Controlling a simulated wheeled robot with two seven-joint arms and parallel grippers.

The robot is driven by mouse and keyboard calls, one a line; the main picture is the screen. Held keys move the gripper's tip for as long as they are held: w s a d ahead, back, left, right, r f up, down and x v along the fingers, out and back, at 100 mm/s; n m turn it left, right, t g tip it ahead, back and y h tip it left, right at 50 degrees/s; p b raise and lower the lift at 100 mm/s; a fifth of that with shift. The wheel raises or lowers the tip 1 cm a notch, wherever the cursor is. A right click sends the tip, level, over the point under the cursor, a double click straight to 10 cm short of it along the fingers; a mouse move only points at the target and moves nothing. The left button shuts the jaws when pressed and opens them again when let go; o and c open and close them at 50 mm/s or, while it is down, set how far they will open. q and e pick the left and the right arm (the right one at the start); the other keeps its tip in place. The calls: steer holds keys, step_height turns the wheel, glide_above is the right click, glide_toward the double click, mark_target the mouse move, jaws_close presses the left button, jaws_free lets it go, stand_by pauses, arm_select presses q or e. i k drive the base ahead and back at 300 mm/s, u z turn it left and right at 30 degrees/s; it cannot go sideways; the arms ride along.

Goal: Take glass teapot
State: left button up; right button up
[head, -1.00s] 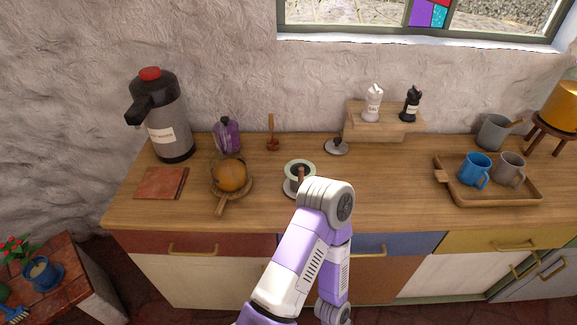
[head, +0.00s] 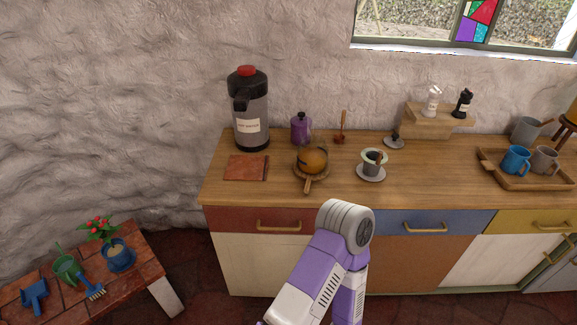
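The glass teapot (head: 314,159) looks like a round clear vessel with amber contents. It sits on a round wooden trivet (head: 308,184) whose handle points to the front of the counter, left of the middle. One of my arms, purple and white, rises at the bottom centre, in front of the drawers and apart from the teapot. Neither of my grippers shows in the head view.
On the wooden counter (head: 430,183), a grey flask (head: 249,108), a purple canister (head: 301,128) and a reddish-brown board (head: 246,167) stand near the teapot. A cup on a saucer (head: 371,173) is to its right. A tray (head: 497,171) holds mugs. A low brick-topped table (head: 130,262) is lower left.

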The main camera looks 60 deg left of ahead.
mark_target(312, 154)
steer(key=u, duration=1.25)
